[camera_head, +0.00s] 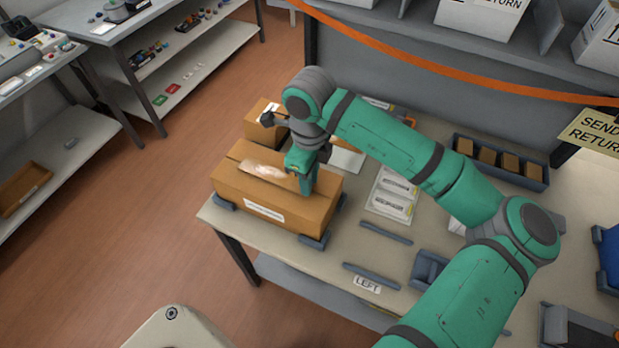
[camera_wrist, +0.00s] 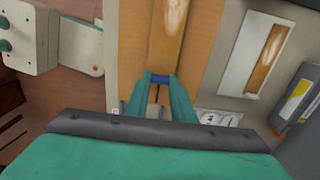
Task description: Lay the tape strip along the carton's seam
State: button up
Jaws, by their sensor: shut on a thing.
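The carton (camera_head: 232,196) is a long brown box with a white label on its front side, standing on the bench. A glossy, brownish, see-through tape strip (camera_head: 268,171) shows along the middle of its top; its shiny length also shows in the wrist view (camera_wrist: 168,35). My gripper (camera_head: 301,182) is over the right part of the carton's top. In the wrist view its fingers (camera_wrist: 159,85) are shut on a small blue piece at the strip's near end. I cannot tell how much of the strip touches the carton. The seam under it is hidden.
A smaller brown box (camera_head: 262,128) stands behind the carton. A white card (camera_wrist: 232,66) with another brown strip lies beside it. Dark grey holders (camera_head: 313,241) sit at the carton's corners. Label sheets (camera_head: 392,195) and a blue bin of small boxes (camera_head: 499,164) are to the right.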

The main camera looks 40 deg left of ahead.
jog(key=shift+f, duration=0.15)
jog(key=o, duration=1)
notch_tip(320, 180, up, 12)
jog(key=shift+r, duration=0.2)
